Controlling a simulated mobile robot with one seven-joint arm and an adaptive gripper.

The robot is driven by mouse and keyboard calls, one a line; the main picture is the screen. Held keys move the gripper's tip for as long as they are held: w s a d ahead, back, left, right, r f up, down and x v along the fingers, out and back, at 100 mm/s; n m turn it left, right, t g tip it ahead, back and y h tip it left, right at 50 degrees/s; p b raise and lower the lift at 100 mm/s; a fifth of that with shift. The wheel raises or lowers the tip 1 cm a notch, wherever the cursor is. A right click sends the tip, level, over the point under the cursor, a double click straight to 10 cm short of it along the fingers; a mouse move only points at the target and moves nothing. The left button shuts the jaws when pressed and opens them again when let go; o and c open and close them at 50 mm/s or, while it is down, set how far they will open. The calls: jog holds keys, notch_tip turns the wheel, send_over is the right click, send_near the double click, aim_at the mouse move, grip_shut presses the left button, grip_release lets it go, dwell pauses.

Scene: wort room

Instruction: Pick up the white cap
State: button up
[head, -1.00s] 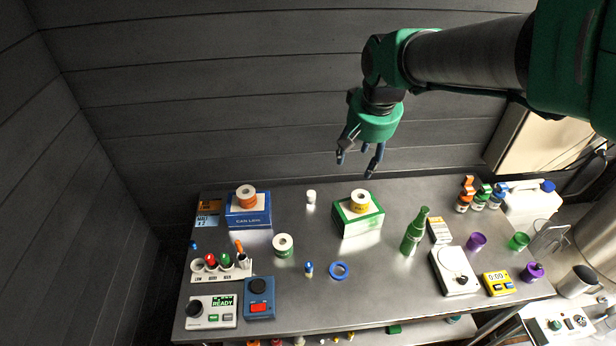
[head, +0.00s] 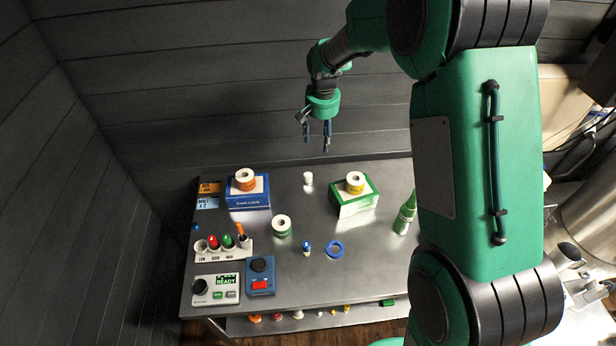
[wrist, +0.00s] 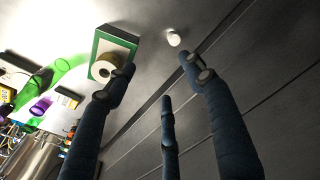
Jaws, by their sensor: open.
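A small white cap (head: 308,179) stands on the metal table near its back edge, between the blue box and the green box. It also shows in the wrist view (wrist: 173,38), just beyond the fingers. My gripper (head: 316,150) is open and empty, above the back of the table. In the head view its fingertips lie just above the cap in the picture. In the wrist view my spread fingers (wrist: 160,85) do not touch the cap.
A blue box (head: 247,196) with an orange-and-white roll stands left of the cap. A green-and-white box (head: 354,202) with a yellow roll stands right. My arm hides the table's right side.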

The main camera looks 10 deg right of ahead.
jog(key=g+p, duration=0.1)
jog(key=p, duration=0.1)
send_over(308, 175)
notch_tip(308, 175, down, 14)
jog(key=shift+r, duration=0.15)
jog(key=shift+f+p, duration=0.45)
jog(key=shift+f, duration=3.85)
jog(key=shift+s+f+p, duration=0.15)
jog(key=shift+f+p, duration=0.25)
jog(key=shift+f, duration=2.2)
jog(key=c, duration=1.3)
